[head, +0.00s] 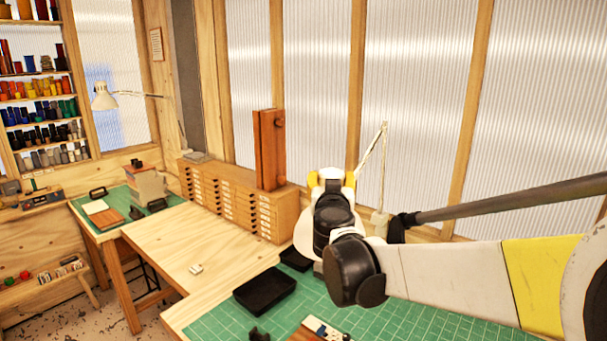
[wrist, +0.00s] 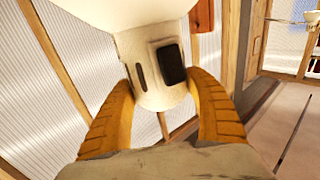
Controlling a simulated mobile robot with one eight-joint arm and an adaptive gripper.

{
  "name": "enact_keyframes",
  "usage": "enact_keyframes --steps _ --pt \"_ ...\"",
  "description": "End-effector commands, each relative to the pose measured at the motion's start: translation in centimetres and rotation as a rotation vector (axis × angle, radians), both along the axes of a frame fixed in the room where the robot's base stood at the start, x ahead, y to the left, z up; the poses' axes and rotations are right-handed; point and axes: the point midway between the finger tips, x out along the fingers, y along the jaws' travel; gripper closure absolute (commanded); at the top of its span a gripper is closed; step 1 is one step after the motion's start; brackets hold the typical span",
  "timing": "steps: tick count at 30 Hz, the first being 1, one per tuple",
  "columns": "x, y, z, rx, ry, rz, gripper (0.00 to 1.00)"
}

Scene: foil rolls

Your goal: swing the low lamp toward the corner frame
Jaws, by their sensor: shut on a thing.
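The low lamp's thin pale arm (head: 384,145) rises from the right bench, behind my arm. My gripper (head: 331,180) is at the head end of this lamp, with yellow fingers on either side of a white part. In the wrist view, my gripper (wrist: 161,82) is shut on the white lamp head (wrist: 150,30), one finger on each side. A dark panel and a slot show on the head. The lamp's lower joint is partly hidden by my arm. Timber framing (head: 205,70) stands at the room's corner, left of the lamp; I cannot tell which piece is the corner frame.
A second white lamp (head: 104,97) reaches left from near the corner. A tall red-brown wooden block (head: 269,150) stands on the drawer cabinet (head: 225,195) between my gripper and the corner. A black tray (head: 264,291) lies on the bench. The wooden benchtop (head: 185,243) is mostly clear.

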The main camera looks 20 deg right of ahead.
Motion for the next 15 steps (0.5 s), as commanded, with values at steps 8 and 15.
enact_keyframes --steps 8,15 --pt "-6.5 -8.1 0.0 0.001 0.000 -0.013 0.80" --pt "-10.6 -15.3 -0.1 0.000 0.000 0.060 0.80"
